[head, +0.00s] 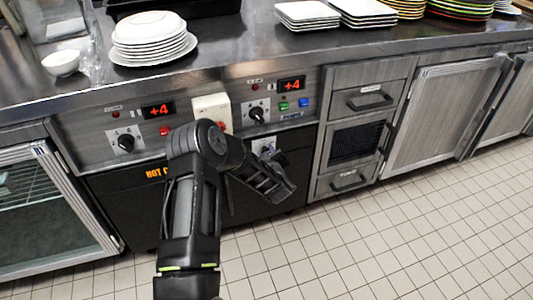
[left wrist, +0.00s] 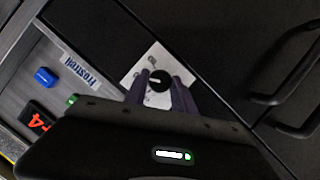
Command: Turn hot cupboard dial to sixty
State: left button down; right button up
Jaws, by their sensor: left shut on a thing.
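The dial is a round black knob (left wrist: 159,80) with a pale pointer mark, on a white square plate (left wrist: 138,72) on a dark panel. In the head view its plate (head: 264,145) shows just above my gripper, and the knob is mostly hidden there. The dark panel carries an orange "HOT C..." label (head: 153,173), partly hidden by my arm. My left gripper (head: 269,155) is at the dial, its two fingers (left wrist: 160,92) on either side of the knob and shut on it. The scale marks are too small to read. My right gripper is not in view.
Two similar dials, left (head: 126,143) and right (head: 257,114), sit above, beside red "+4" displays (head: 158,110). A pale switch box (head: 211,108), green button (head: 284,106) and blue button (head: 304,102) are nearby. Plates (head: 152,39) stand on the counter. The tiled floor (head: 400,230) is clear.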

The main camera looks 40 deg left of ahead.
pick_arm(q)
jog(key=c, duration=1.1)
grip_release()
jog(key=shift+o, duration=0.2)
jog(key=v, duration=0.7)
jog(key=shift+s+d+p, duration=0.25)
jog(key=shift+s+p, duration=0.05)
jog(key=shift+p, duration=0.15)
